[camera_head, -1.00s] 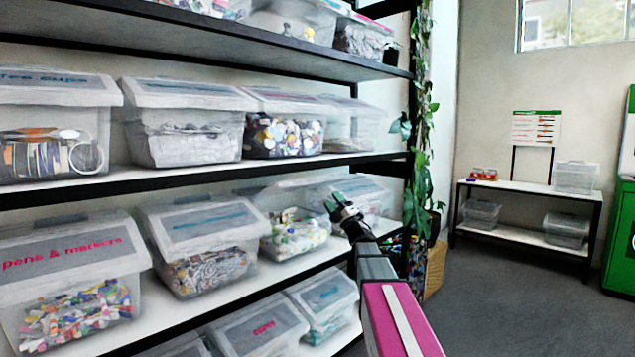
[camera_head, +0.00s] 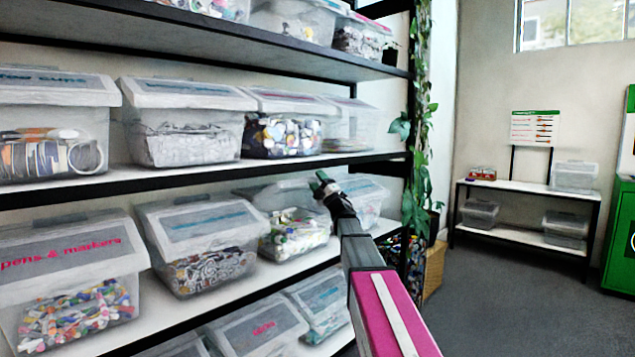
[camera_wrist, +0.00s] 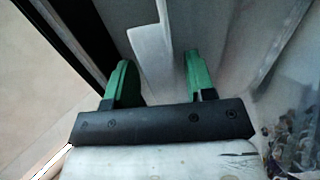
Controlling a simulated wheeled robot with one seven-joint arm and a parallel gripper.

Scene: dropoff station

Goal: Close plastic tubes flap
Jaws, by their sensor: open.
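A clear plastic bin (camera_head: 298,236) with mixed colourful pieces stands on the middle shelf, its front opening showing. Its raised clear flap (camera_head: 285,192) shows behind and left of my gripper (camera_head: 323,182). Which bin is labelled plastic tubes I cannot read. My gripper has green fingertips and is up at the flap's right end, near the gap to the neighbouring bin. In the wrist view my gripper (camera_wrist: 157,80) is open, with a pale translucent edge (camera_wrist: 150,45) beyond and between the fingers. Whether they touch it I cannot tell.
Another clear bin (camera_head: 370,205) stands to the right, partly behind my arm. The shelf above (camera_head: 300,163) is close over my gripper. A closed bin (camera_head: 205,245) is to the left. A hanging plant (camera_head: 420,150) is at the shelf's right end.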

